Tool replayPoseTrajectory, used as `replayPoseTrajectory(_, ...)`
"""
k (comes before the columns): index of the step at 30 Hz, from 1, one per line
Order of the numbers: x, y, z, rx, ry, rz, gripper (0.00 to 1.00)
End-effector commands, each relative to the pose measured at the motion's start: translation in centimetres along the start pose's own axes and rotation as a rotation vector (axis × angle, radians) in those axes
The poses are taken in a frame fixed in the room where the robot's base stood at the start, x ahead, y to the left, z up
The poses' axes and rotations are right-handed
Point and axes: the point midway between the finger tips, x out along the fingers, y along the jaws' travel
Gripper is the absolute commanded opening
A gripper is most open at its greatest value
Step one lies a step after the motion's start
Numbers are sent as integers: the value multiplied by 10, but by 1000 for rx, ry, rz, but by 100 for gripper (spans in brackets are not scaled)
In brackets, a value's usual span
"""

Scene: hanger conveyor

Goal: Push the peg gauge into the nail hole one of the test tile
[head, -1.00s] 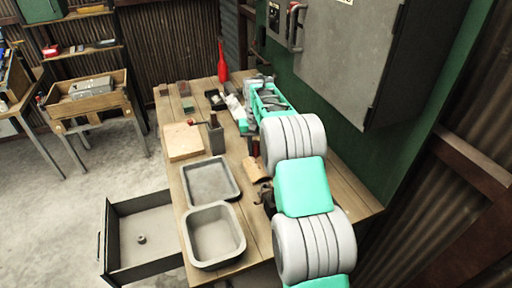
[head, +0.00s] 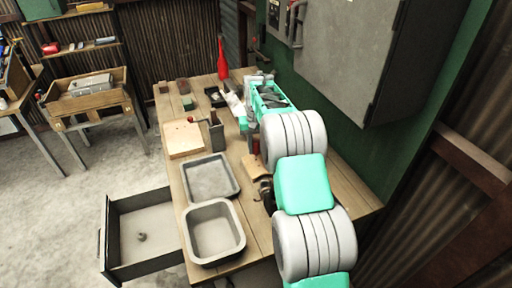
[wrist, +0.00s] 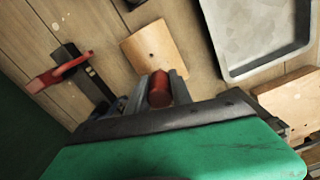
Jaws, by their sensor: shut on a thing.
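My gripper (wrist: 158,88) is shut on the peg gauge (wrist: 159,90), seen in the wrist view as a red cylinder between the two grey fingers. Its lower end is hidden. The test tile (wrist: 160,46) is a thin tan wooden plate lying on the bench, just beyond the fingertips in the wrist view. In the head view the tile (head: 256,168) lies left of my arm, which partly covers the area.
A red-handled dark tool (wrist: 60,72) lies left of the tile in the wrist view. A grey tray (head: 234,180) and a deeper grey bin (head: 240,240) stand at the bench's left side. A light wooden block (head: 184,140) lies behind them. A grey cabinet (head: 350,60) bounds the right.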

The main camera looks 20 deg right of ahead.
Motion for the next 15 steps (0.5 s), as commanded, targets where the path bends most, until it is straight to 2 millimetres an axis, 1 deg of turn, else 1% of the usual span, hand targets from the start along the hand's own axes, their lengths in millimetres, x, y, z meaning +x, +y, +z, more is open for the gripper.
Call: replayPoseTrajectory(15,9,0,0,0,0,0,0)
